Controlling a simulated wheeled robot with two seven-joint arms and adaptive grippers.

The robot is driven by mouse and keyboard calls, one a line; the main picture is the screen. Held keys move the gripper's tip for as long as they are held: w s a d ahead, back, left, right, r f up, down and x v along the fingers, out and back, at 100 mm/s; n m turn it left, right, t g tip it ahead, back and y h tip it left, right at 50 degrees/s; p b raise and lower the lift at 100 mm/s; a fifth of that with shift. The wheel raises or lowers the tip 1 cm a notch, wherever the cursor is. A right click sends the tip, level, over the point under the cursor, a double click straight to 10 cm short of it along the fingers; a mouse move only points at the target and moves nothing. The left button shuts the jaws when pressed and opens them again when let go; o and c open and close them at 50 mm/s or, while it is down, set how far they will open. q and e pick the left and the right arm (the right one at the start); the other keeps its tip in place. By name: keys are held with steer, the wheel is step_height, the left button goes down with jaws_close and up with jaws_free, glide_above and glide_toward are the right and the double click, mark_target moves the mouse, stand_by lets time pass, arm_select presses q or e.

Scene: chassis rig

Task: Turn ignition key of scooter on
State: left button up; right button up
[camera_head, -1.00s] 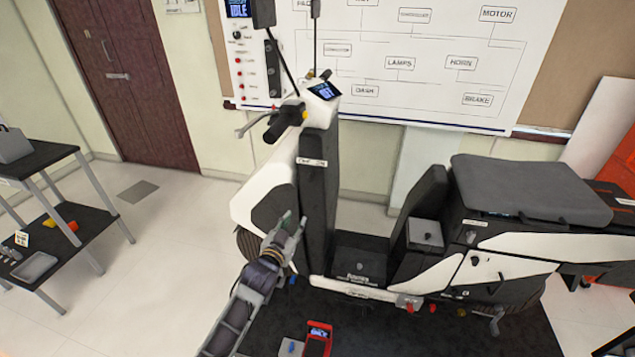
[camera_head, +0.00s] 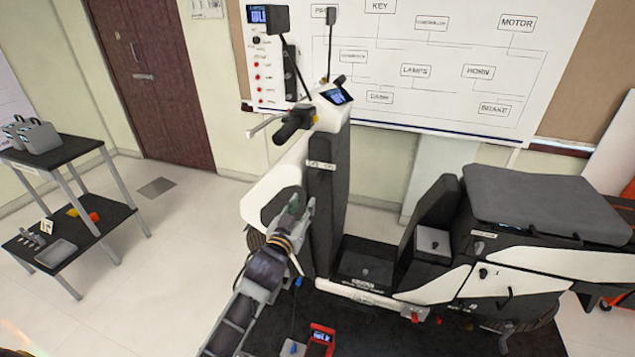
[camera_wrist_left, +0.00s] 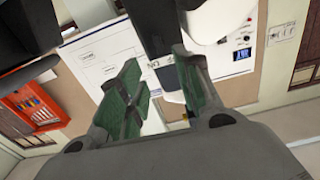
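The scooter (camera_head: 328,220) stands on a dark mat, with a tall dark front column, a white front shield and a grey seat. The wrist view shows part of a similar label (camera_wrist_left: 160,64), upside down, between the fingers. I cannot make out the ignition key itself. My left gripper (camera_head: 305,205) is beside the column, below the label. In the wrist view its green-padded fingers (camera_wrist_left: 162,95) are apart, with nothing seen between them. I cannot tell whether it touches the scooter. My right gripper is out of view.
The handlebar grip (camera_head: 294,124) and lit dash display (camera_head: 337,96) are above my left gripper. A wiring board (camera_head: 450,75) hangs behind. A small red device (camera_head: 320,340) lies on the mat. A two-shelf table (camera_head: 70,150) stands at left, with clear floor between.

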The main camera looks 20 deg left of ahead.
arm_select(q)
steer(key=shift+d, duration=0.15)
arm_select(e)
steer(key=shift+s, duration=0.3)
arm_select(q)
steer(key=shift+w, duration=0.15)
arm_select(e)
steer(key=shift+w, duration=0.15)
arm_select(q)
glide_toward(318, 180)
steer(key=shift+w+d+p, duration=0.1)
steer(key=shift+w+p, duration=0.35)
steer(key=shift+w, duration=1.6)
steer(key=shift+w+d, duration=0.1)
steer(key=shift+w, duration=2.55)
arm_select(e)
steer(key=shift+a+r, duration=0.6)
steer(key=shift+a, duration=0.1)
arm_select(q)
jaws_close()
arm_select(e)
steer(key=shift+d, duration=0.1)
